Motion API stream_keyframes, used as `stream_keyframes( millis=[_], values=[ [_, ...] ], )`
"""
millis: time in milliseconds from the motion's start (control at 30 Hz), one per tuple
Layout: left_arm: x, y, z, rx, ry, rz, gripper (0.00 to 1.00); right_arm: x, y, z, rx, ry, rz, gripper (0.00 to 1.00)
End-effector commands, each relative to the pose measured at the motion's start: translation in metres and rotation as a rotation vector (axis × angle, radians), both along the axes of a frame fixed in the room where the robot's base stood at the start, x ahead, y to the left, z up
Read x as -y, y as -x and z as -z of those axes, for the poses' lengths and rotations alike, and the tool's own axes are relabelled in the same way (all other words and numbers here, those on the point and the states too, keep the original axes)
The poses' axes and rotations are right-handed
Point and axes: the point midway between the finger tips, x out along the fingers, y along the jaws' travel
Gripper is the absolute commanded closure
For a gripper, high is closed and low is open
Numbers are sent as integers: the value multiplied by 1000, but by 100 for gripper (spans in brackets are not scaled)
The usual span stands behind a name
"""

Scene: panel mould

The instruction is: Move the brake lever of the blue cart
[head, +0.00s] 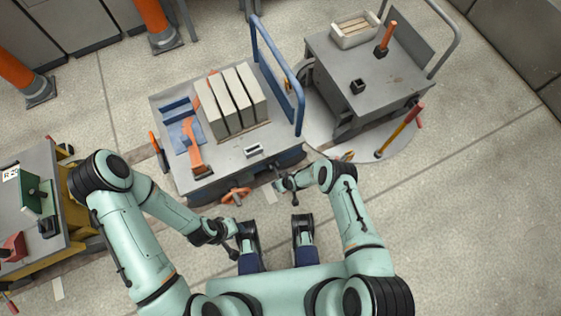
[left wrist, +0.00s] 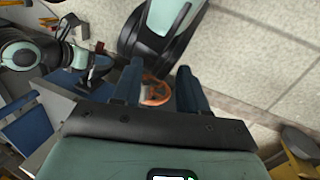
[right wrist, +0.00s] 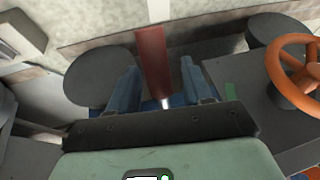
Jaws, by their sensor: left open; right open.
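The blue cart (head: 245,150) stands in front of me, with a grey deck and a blue push handle (head: 275,62). A dark red lever with a pale metal end, which looks like the brake lever (right wrist: 153,60), shows in the right wrist view. I cannot make it out in the head view. My right gripper (head: 281,184) is at the cart's near edge, open, with the lever lined up between its fingers; I cannot tell whether they touch it. My left gripper (head: 234,246) is open and empty, short of the cart. An orange handwheel (head: 236,195) sits on the cart's near side.
A yellow-sided bench (head: 45,225) is at the left.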

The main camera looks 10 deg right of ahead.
Motion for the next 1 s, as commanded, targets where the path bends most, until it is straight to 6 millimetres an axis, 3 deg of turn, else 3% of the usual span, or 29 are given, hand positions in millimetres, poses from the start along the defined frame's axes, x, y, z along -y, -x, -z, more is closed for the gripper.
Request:
stream_keyframes(
  millis=[167, 300, 333, 733, 1000],
  values=[
    [0, 0, 0, 1, 0, 0, 57, 0, 0, -1, 0, 0, 0, 51],
    [0, 0, 0, 0, 0, 0, 57, 0, 0, -1, 0, 0, -1, 96],
    [0, 0, 0, 0, 0, 0, 57, 0, 0, -1, 0, 0, -1, 100],
    [-3, -7, 7, 20, -9, -8, 57, 1, 2, -4, -59, 21, -4, 100],
    [-18, -37, 33, 97, -48, -41, 57, 2, 6, -15, -231, 77, -4, 100]
  ],
)
